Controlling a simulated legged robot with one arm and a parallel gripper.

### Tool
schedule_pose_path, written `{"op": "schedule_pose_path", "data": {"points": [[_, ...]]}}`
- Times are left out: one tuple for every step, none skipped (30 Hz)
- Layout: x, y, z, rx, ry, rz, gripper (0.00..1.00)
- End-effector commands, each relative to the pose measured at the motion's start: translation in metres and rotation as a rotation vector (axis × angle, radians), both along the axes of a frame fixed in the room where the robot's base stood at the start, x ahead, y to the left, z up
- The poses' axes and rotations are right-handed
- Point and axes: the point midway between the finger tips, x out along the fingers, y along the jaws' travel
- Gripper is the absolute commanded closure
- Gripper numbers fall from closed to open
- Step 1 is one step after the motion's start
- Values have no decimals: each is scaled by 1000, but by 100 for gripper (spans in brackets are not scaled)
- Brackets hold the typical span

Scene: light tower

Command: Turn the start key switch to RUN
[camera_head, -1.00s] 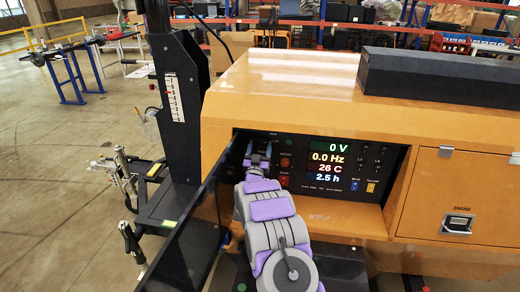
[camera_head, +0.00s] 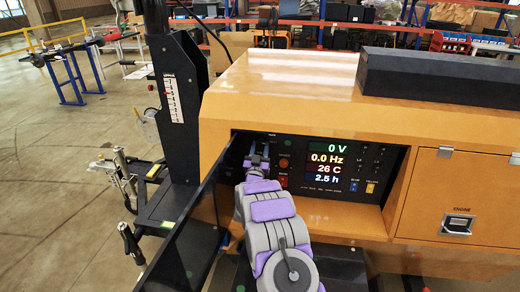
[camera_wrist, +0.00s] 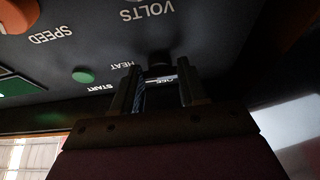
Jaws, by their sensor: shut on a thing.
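The start key switch (camera_wrist: 158,97) is a dark shape between the fingers of my gripper (camera_wrist: 160,96) in the upside-down wrist view. A pale label reading OFF shows between the fingertips; HEAT and START are printed to the left. No RUN mark can be read, and the switch's exact angle is too dark to tell. In the head view my gripper (camera_head: 258,156) is at the left end of the black control panel (camera_head: 318,200), with its fingers shut on the switch, which the gripper hides there.
The lit display (camera_head: 328,165) reads 0 V, 0.0 Hz, 26 C and 2.5 h. The open dark door (camera_head: 190,215) stands close on the left. The orange housing (camera_head: 290,85) overhangs the panel.

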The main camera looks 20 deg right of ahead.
Motion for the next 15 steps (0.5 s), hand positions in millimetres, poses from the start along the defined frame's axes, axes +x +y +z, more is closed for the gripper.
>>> {"op": "schedule_pose_path", "data": {"points": [[0,0,1,-7,5,0,88],[0,-1,1,-13,9,0,88],[0,-1,1,-23,16,-1,88],[0,-1,1,-31,22,0,88],[0,-1,2,-41,29,0,88],[-1,-1,2,-57,41,0,88],[-1,-1,2,-71,50,1,88],[-1,-1,2,-86,61,1,88],[-1,-2,2,-108,76,0,88],[-1,-3,2,-125,89,-1,88],[-1,-3,3,-144,102,1,88],[-2,-3,3,-171,120,-1,88],[-2,-4,3,-191,134,-1,88],[-2,-4,3,-213,148,-1,88],[-2,-4,3,-242,168,0,88]]}}
